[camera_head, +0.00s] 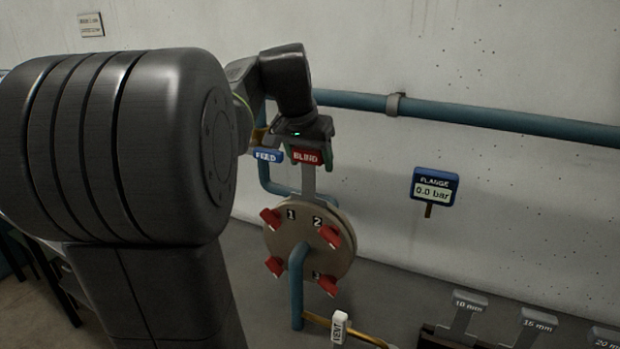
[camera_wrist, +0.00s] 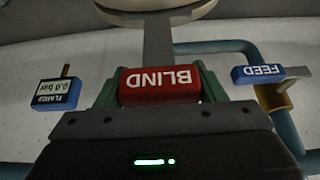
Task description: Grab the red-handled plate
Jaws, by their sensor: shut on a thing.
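The red handle marked BLIND (camera_head: 306,157) sits at the top of a grey stem (camera_head: 309,183) that runs down to the round flange (camera_head: 341,257). My gripper (camera_head: 308,150) is at this handle, above the flange. In the wrist view, the red BLIND handle (camera_wrist: 160,86) lies between the two green fingers of my gripper (camera_wrist: 160,88), which are shut on it. The stem (camera_wrist: 158,38) leads from the handle to the flange edge. The part of the plate inside the flange is hidden.
Red knobs (camera_head: 330,237) ring the flange face. A blue FEED handle (camera_head: 268,155) is close left of my gripper. The gauge (camera_head: 434,189) reads 0.0 bar. A VENT handle (camera_head: 339,328) and plates tagged 10 mm (camera_head: 468,302) and 15 mm (camera_head: 538,324) stand lower right.

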